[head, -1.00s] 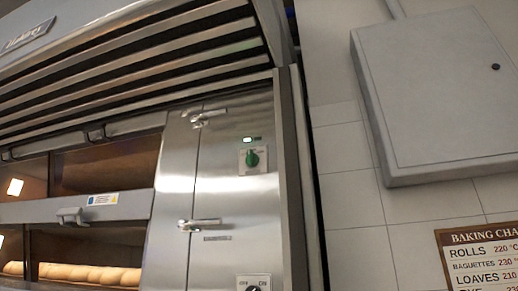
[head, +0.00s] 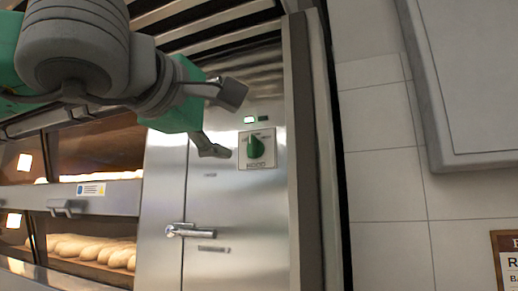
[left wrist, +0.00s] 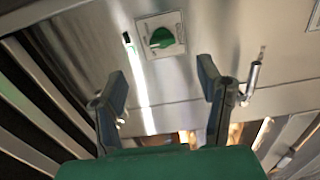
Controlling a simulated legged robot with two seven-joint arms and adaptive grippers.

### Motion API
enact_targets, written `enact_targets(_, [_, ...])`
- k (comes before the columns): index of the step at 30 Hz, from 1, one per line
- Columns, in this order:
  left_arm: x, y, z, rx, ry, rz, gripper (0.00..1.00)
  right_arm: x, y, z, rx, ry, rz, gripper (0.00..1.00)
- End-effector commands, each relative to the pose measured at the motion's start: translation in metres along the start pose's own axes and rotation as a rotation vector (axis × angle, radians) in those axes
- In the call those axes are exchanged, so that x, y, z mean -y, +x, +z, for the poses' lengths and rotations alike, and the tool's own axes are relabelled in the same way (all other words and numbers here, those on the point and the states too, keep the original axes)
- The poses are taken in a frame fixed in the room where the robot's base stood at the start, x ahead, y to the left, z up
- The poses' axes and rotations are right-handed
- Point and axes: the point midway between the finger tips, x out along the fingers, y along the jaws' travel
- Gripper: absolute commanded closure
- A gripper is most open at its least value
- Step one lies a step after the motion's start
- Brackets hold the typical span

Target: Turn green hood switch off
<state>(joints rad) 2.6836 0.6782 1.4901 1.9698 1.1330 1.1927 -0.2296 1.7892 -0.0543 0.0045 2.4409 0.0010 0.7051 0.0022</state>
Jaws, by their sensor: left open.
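The green hood switch (head: 256,147) is a rotary knob on a pale square plate marked HOOD, on the steel panel at the right of the oven. In the left wrist view the knob (left wrist: 162,39) lies beyond and between the fingertips. My left gripper (head: 222,122) is open and empty, just left of the switch and apart from it. Its two fingers also show in the left wrist view (left wrist: 160,85). My right gripper is not in view.
A steel door handle (head: 190,230) sticks out below the switch. Loaves (head: 90,249) lie in the oven decks at left. A grey wall box (head: 470,80) and a chart (head: 508,262) are on the tiled wall at right.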

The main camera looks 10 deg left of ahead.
Motion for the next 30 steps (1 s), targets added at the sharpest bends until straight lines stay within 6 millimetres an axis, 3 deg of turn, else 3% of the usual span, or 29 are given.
enact_targets(18, [0.000,0.116,0.003,-0.001,0.000,-0.003,0.40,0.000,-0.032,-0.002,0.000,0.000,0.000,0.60])
enact_targets(24, [0.001,0.131,0.002,-0.001,0.002,-0.002,0.40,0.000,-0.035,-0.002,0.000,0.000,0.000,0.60])
enact_targets(30, [0.002,0.133,-0.001,-0.001,0.000,0.000,0.40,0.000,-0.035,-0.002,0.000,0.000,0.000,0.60])
